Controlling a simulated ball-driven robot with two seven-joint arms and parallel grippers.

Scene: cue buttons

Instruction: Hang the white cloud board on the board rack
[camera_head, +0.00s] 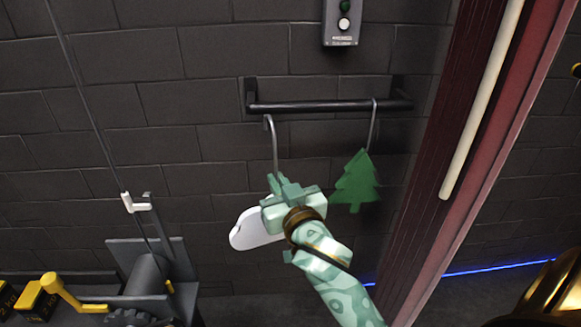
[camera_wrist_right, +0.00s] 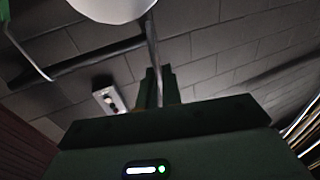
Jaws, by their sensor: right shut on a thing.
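The board rack (camera_head: 325,106) is a black bar on the dark block wall. A green tree board (camera_head: 357,182) hangs by its hook near the bar's right end. My right gripper (camera_head: 285,190) is below the bar's left part, shut on the grey hook rod of the white cloud board (camera_head: 251,231). The hook's curved top appears close to the bar's underside; whether it touches is unclear. The gripper hides part of the cloud. In the right wrist view, the rod stands between the fingers (camera_wrist_right: 158,88), and the white cloud (camera_wrist_right: 112,8) shows at the top edge.
A button box (camera_head: 341,22) with green and white buttons is on the wall above the rack. A reddish post (camera_head: 470,150) stands right of the rack. A winch with a yellow crank (camera_head: 62,292) and yellow weights (camera_head: 30,300) are at lower left.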

